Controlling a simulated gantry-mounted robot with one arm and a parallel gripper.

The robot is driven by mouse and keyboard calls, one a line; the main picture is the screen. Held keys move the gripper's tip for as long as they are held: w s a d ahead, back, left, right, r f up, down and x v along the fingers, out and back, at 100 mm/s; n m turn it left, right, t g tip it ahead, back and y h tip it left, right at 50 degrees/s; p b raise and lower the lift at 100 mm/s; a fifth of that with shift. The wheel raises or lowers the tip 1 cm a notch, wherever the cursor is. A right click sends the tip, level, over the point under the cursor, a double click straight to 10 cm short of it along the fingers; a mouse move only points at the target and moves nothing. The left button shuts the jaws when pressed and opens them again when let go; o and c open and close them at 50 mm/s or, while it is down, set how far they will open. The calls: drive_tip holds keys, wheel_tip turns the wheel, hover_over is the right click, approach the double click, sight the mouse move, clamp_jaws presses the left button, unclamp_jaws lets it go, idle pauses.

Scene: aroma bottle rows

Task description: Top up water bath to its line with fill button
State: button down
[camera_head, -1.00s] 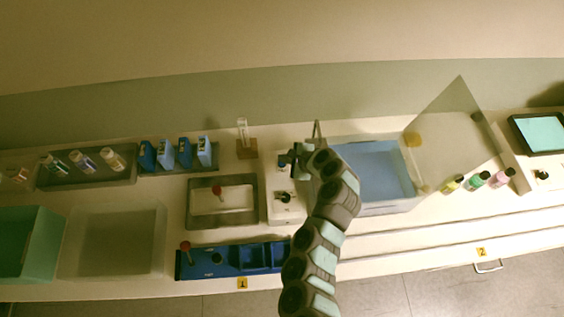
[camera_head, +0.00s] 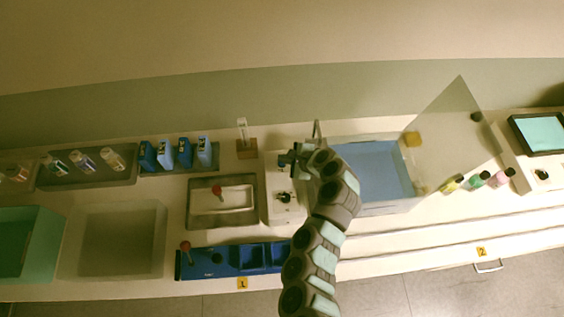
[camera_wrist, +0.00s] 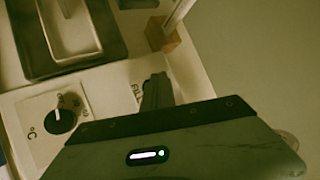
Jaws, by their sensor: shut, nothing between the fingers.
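The water bath (camera_head: 388,209) is a clear-walled box with blue water (camera_head: 370,172) in it, right of my arm. Its clear lid (camera_head: 450,135) stands tilted open. The white control panel (camera_head: 283,214) adjoins the bath on the left and carries a black dial (camera_head: 284,197). In the wrist view the dial (camera_wrist: 62,118) sits by a °C mark, and the FILL label (camera_wrist: 136,94) is partly covered. My gripper (camera_head: 285,160) is shut and empty over the panel's back end; its fingertips (camera_wrist: 156,84) are beside the FILL label. The fill button is hidden; contact and the fill line cannot be made out.
A blue rack (camera_head: 235,262) lies in front.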

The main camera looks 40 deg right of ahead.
sight(284, 165)
drive_tip(key=shift+f, duration=0.2)
drive_tip(key=shift+f+b, duration=0.25)
drive_tip(key=shift+b, duration=0.15)
drive_tip(key=shift+f, duration=0.4)
idle(0.3)
idle(0.9)
drive_tip(key=shift+r, duration=0.8)
drive_tip(key=shift+r+p, duration=0.15)
drive_tip(key=shift+p, duration=0.15)
drive_tip(key=shift+r+p, duration=1.4)
drive_tip(key=shift+r, duration=1.05)
drive_tip(key=shift+f, duration=0.1)
